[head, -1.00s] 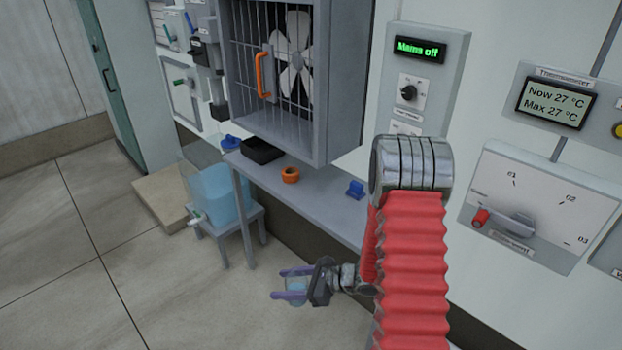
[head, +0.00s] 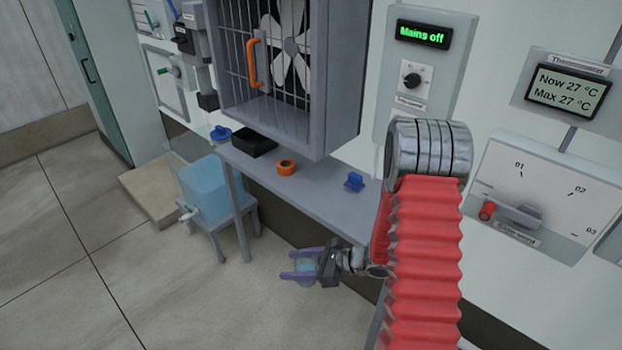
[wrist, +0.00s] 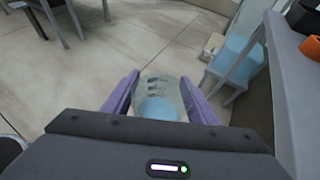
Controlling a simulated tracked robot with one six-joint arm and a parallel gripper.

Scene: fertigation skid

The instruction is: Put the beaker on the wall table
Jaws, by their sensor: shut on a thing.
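My gripper (head: 304,265) has purple fingers and is shut on the clear beaker (wrist: 159,97), which holds pale blue liquid. In the wrist view the beaker sits between the two fingers, its open end facing away. In the head view the beaker (head: 305,267) is small and partly hidden by the fingers. The wall table (head: 320,208) is a narrow grey shelf along the wall. My gripper is in front of it, apart from it, over the floor. The table's edge shows at the right of the wrist view (wrist: 290,75).
A fan cage (head: 330,110) overhangs the table. A blue water tank (head: 212,188) stands on a stool at its left end. The table between ring and block is bare.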

